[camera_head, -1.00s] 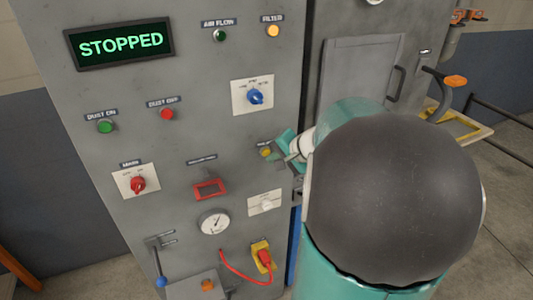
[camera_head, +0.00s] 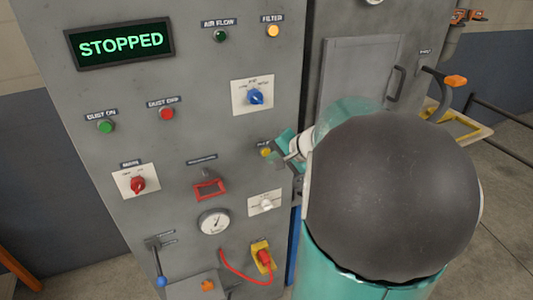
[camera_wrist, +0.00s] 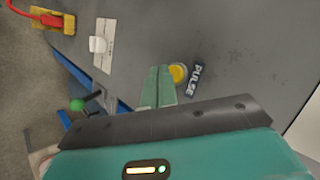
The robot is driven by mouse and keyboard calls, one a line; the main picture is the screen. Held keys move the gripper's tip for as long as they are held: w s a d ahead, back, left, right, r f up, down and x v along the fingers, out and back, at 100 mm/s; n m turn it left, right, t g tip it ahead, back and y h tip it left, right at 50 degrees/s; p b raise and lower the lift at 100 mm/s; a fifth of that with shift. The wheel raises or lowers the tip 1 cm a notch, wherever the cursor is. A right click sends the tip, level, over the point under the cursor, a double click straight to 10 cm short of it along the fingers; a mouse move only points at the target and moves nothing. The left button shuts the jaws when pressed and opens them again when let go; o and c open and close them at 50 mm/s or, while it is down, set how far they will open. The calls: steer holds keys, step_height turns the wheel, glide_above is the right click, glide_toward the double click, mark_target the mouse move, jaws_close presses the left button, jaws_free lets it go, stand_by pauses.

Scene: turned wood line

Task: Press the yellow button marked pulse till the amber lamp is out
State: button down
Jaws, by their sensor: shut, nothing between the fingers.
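The yellow button (camera_head: 265,151) is on the grey panel's right side; its label is partly hidden. In the wrist view the round yellow button (camera_wrist: 179,73) sits beside a black label reading PULSE (camera_wrist: 195,79). My gripper (camera_wrist: 160,71) is shut and empty, its green fingertips just left of the button and overlapping its edge in that view. I cannot tell whether they touch it. In the head view my gripper (camera_head: 281,146) is right next to the button. The amber lamp (camera_head: 273,31), labelled FILTER, glows at the panel's top right.
A display (camera_head: 120,44) reads STOPPED. A blue selector (camera_head: 255,97) is above the button and a white switch (camera_head: 266,204) below it. A red plug (camera_head: 264,257) with a cable is lower down. A cabinet door (camera_head: 360,75) stands to the right.

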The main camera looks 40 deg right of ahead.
steer(key=shift+w+d, duration=0.1)
steer(key=shift+w, duration=0.2)
steer(key=shift+w+d, duration=0.1)
steer(key=shift+w, duration=0.25)
stand_by(0.6)
steer(key=shift+s, duration=0.15)
steer(key=shift+s+a, duration=0.25)
steer(key=shift+s, duration=0.35)
steer(key=shift+s+a, duration=0.25)
steer(key=shift+s, duration=0.55)
steer(key=shift+s+a, duration=0.2)
steer(key=shift+s, duration=0.65)
steer(key=shift+s+a, duration=0.25)
steer(key=shift+s, duration=0.55)
